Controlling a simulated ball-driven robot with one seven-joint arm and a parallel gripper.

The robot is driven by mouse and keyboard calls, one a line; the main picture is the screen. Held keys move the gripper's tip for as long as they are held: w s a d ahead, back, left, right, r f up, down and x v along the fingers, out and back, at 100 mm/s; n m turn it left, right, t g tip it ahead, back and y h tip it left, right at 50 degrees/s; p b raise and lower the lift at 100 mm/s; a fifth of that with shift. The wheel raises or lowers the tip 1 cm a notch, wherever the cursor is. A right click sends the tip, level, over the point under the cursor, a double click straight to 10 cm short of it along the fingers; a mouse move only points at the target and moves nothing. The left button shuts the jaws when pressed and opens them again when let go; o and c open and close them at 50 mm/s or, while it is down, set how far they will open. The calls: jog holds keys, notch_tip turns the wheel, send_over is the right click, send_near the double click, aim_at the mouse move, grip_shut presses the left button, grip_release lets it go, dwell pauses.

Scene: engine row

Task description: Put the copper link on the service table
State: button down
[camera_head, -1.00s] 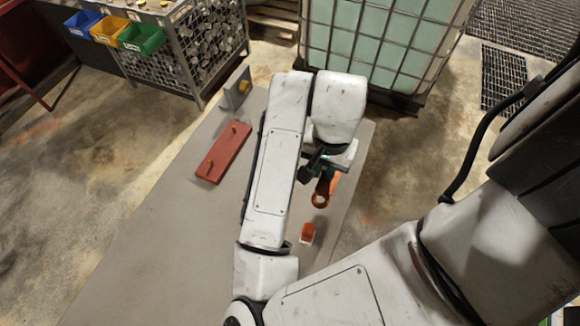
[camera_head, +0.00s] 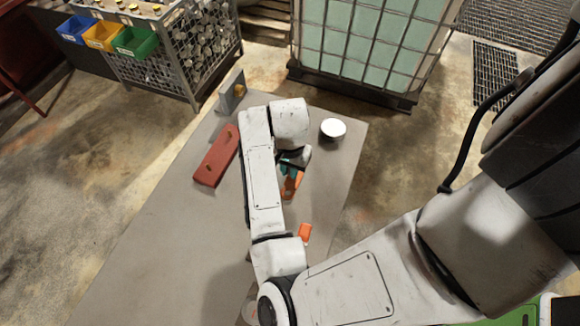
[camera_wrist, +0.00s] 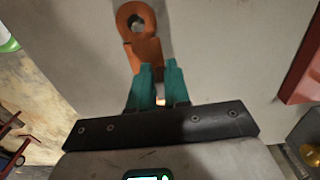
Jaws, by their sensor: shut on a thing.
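The copper link (camera_head: 294,187) is an orange-copper bar with a ring-shaped eye. In the wrist view the link (camera_wrist: 142,42) extends from between the teal fingers of my gripper (camera_wrist: 158,72), its eye pointing away. My gripper (camera_head: 290,171) is shut on the link's near end, which the fingers partly hide. The link is over the grey service table (camera_head: 165,235); I cannot tell whether it touches the top.
A red block with pegs (camera_head: 216,158) and a grey bracket (camera_head: 232,92) are on the table's left side. A white disc (camera_head: 333,129) is at the back right. A small orange piece (camera_head: 304,233) lies nearer. A caged tank (camera_head: 355,45) stands behind.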

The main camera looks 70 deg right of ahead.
jog(key=shift+f, duration=0.2)
jog(key=c, duration=1.1)
grip_release()
jog(key=shift+r, duration=0.1)
notch_tip(320, 180, up, 12)
jog(key=shift+r, duration=0.15)
